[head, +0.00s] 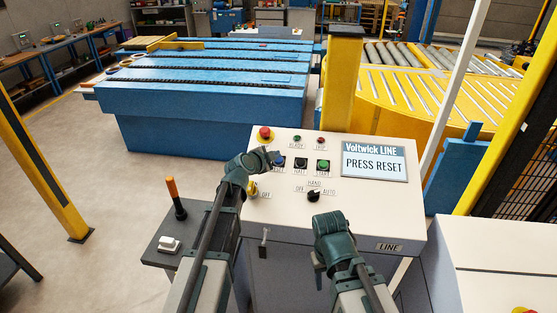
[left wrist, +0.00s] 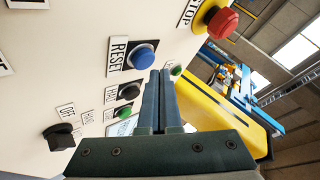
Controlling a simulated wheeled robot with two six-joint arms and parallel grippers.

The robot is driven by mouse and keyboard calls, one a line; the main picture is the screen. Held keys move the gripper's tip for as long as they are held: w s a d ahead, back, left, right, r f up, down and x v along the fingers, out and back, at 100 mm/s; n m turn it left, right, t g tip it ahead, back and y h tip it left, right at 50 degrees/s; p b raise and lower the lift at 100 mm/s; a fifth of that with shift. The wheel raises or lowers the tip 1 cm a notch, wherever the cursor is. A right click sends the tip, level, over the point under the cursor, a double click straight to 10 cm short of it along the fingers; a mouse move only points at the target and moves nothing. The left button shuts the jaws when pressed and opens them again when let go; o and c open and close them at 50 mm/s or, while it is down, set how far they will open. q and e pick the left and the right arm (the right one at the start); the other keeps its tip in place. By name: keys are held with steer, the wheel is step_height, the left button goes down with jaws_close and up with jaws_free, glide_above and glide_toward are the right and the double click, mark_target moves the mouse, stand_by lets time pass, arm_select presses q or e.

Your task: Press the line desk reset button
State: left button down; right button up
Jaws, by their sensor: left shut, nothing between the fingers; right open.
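The blue reset button (head: 281,160) is on the sloped top of the cream line desk (head: 370,204), in the row under the lamps. In the left wrist view the blue button (left wrist: 143,57) sits beside its RESET label. My left gripper (head: 270,155) is shut and empty, with its tips close to the blue button. In the left wrist view its fingers (left wrist: 160,74) overlap the button's lower edge; I cannot tell whether they touch it. The desk screen (head: 374,162) reads PRESS RESET. My right gripper (head: 318,270) is open in front of the desk, partly hidden by its wrist.
A red stop button (head: 265,134) on a yellow base is near the blue one. Black and green buttons (head: 322,165) stand to its right, selector knobs below. A side shelf (head: 172,240) holds an orange-handled lever. A blue conveyor and yellow roller table lie behind.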

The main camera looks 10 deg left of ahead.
arm_select(q)
steer(key=shift+f, duration=0.15)
steer(key=shift+w+f+b, duration=0.2)
steer(key=shift+f+b, duration=0.05)
steer(key=shift+b, duration=0.05)
steer(key=shift+w+f+b, duration=0.15)
steer(key=shift+f+b, duration=0.35)
steer(key=shift+b, duration=0.05)
stand_by(0.6)
steer(key=shift+r, duration=0.2)
steer(key=shift+s+r+p, duration=0.3)
steer(key=shift+r+p, duration=0.35)
steer(key=shift+p, duration=0.25)
steer(key=r+p, duration=0.1)
steer(key=s+r+p, duration=0.1)
steer(key=r+p, duration=0.1)
steer(key=s+r+p, duration=0.1)
steer(key=shift+r+p, duration=0.3)
steer(key=shift+r, duration=0.05)
steer(key=shift+w, duration=0.1)
